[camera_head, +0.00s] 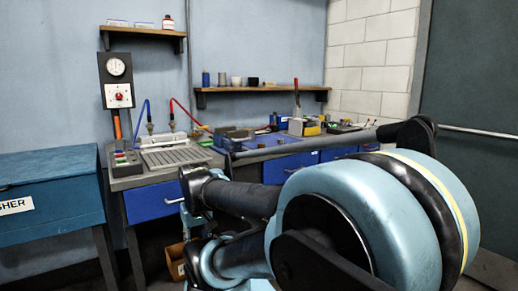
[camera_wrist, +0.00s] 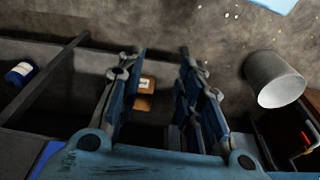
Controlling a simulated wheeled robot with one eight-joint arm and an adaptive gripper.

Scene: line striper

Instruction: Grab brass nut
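I cannot make out a brass nut in either view. In the wrist view my gripper (camera_wrist: 162,52) is open, its two blue-and-dark fingers well apart with nothing held between them. Beyond the gap, near the left finger, an orange-brown box (camera_wrist: 146,84) with a white label shows lower down. A similar brown box (camera_head: 175,262) sits on the floor below the bench in the head view. My arm covers the lower right of the head view and hides part of the bench. Small pale and yellowish specks on the floor at the top of the wrist view are too small to identify.
The workbench (camera_head: 158,182) has blue drawers, a grooved tray and blue bins (camera_head: 236,138). A blue cabinet (camera_head: 45,204) stands at left; shelves (camera_head: 262,89) hang above. The wrist view shows a grey cylinder (camera_wrist: 274,79) at right and a blue can (camera_wrist: 20,73) at left.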

